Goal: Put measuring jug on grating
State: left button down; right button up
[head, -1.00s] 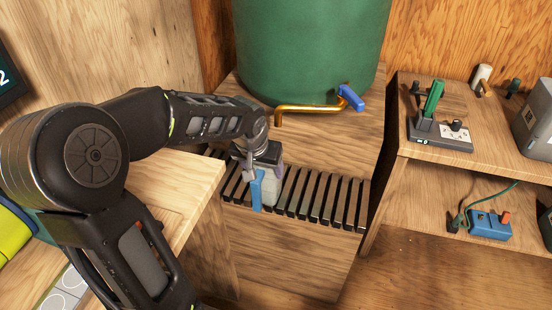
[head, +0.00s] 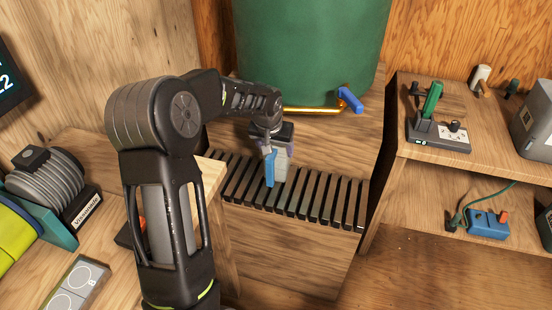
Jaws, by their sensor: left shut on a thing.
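The measuring jug (head: 283,167) is a pale grey, translucent vessel with a blue handle on its near left side. It is upright at the dark slatted grating (head: 322,203), towards the grating's rear edge. I cannot tell whether its base touches the slats. My left gripper (head: 269,149) comes down from above and is shut on the jug near its handle. The gripper hides part of the jug's top. My right gripper is not in view.
A large green barrel (head: 312,50) with a brass tap (head: 312,109) and blue lever (head: 350,99) stands behind the grating. Wooden shelves (head: 447,177) at right hold devices. A reel (head: 45,178) sits on the left bench. The grating's right part is bare.

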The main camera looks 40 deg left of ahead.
pick_arm(q)
notch_tip(320, 180, down, 4)
jog(key=shift+r, duration=0.1)
jog(key=shift+w+f, duration=0.15)
jog(key=shift+f, duration=0.35)
jog(key=shift+f, duration=0.2)
jog(key=shift+c, duration=1.1)
grip_release()
jog(key=shift+r, duration=0.2)
